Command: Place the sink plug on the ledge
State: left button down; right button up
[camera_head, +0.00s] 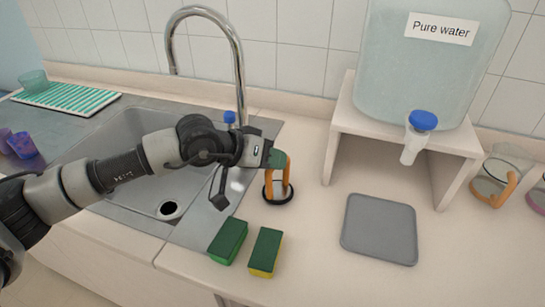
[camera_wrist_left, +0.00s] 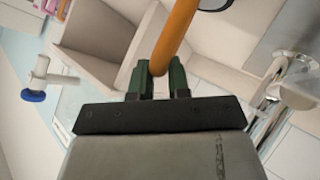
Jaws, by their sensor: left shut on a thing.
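The sink plug (camera_head: 278,197) has a dark round base and an orange handle above it. It is upright at the counter edge just right of the sink; whether its base touches the counter is unclear. My left gripper (camera_head: 280,158) reaches over the sink from the left and is shut on the top of the orange handle. In the left wrist view its green fingers (camera_wrist_left: 158,80) close on the orange handle (camera_wrist_left: 177,32). The sink (camera_head: 130,185) has an open drain hole (camera_head: 170,210). My right gripper is not in view.
A grey tray (camera_head: 379,229) lies to the right, before a stand (camera_head: 400,143) with a water tank (camera_head: 430,75). The faucet (camera_head: 238,75) rises behind my arm.

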pick_arm(q)
jog(key=shift+f, duration=0.25)
jog(key=c, duration=1.1)
grip_release()
jog(key=shift+b+v, duration=1)
jog(key=shift+v, duration=5)
